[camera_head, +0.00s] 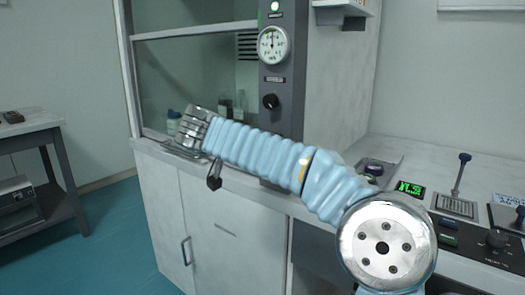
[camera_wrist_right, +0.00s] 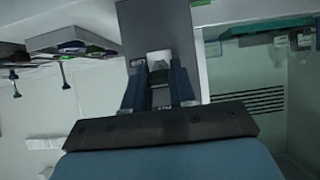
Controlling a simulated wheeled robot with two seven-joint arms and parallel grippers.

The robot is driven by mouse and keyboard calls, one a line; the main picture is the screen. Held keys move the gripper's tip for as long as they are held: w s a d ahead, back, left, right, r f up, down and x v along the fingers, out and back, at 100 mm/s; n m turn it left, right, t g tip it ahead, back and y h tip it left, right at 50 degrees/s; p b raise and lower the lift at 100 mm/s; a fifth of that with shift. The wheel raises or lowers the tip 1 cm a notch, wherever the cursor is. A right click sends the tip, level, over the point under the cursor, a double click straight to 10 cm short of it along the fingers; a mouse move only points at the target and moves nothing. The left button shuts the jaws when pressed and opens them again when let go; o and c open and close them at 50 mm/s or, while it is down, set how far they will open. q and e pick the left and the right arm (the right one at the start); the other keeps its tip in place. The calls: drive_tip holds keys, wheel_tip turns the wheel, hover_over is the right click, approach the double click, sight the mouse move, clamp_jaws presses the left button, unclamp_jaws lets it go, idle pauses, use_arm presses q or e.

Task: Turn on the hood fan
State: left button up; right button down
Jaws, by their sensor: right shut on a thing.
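The fume hood's dark control panel (camera_head: 284,70) carries a lit green lamp (camera_head: 275,6), a round white gauge (camera_head: 272,45) and a black knob (camera_head: 270,101). My right arm, in a blue sleeve, crosses in front of the panel's lower part in the head view; its fingertips cannot be made out there. In the right wrist view the panel (camera_wrist_right: 155,25) appears upside down. My right gripper (camera_wrist_right: 158,75) has its fingers at both sides of a small pale part (camera_wrist_right: 158,58) at the panel. Which control this is, I cannot tell. My left gripper is out of view.
The hood's glass front (camera_head: 195,70) has bottles behind it, left of the panel. The bench at right holds a green display (camera_head: 410,188), a lever (camera_head: 460,175) and a knob box (camera_head: 495,243). A side table (camera_head: 30,125) stands far left, with open floor between.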

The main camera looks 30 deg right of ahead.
drive_tip(key=shift+d+r+y, duration=0.1)
drive_tip(key=shift+r+y, duration=0.05)
drive_tip(key=shift+y, duration=0.45)
drive_tip(key=c, duration=0.9)
unclamp_jaws()
drive_tip(key=shift+g, duration=0.3)
drive_tip(key=v, duration=1.3)
drive_tip(key=shift+s+r, duration=0.2)
drive_tip(key=shift+r, duration=0.2)
